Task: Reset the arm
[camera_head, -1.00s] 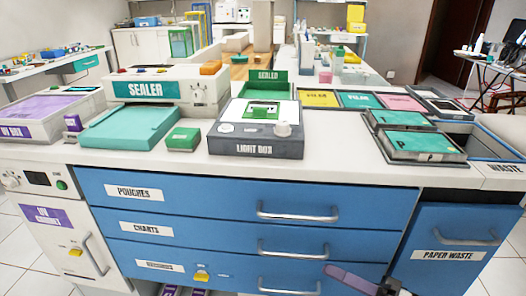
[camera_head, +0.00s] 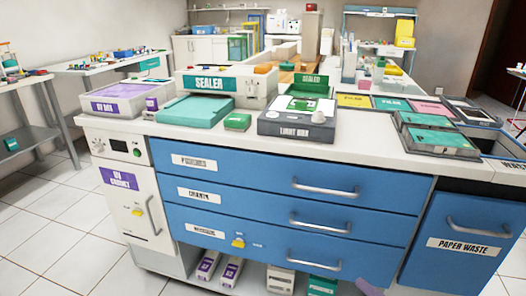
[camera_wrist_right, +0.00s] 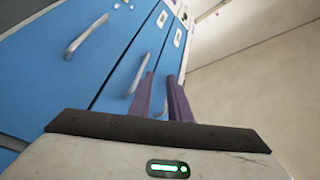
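My right gripper (camera_head: 368,289) shows only as a purple fingertip at the bottom edge of the head view, in front of the blue cabinet. In the right wrist view its two purple fingers (camera_wrist_right: 162,98) stand apart with nothing between them. They point toward the blue drawer fronts (camera_wrist_right: 115,55) with their bar handles. I cannot tell the exact distance to the drawers. My left gripper is not in view.
The white bench (camera_head: 375,150) carries the sealer (camera_head: 228,87), light box (camera_head: 297,120), purple-topped UV box (camera_head: 122,95) and several trays. The drawers (camera_head: 285,185) and paper waste bin (camera_head: 462,243) look shut. Tiled floor (camera_head: 60,225) is clear at left.

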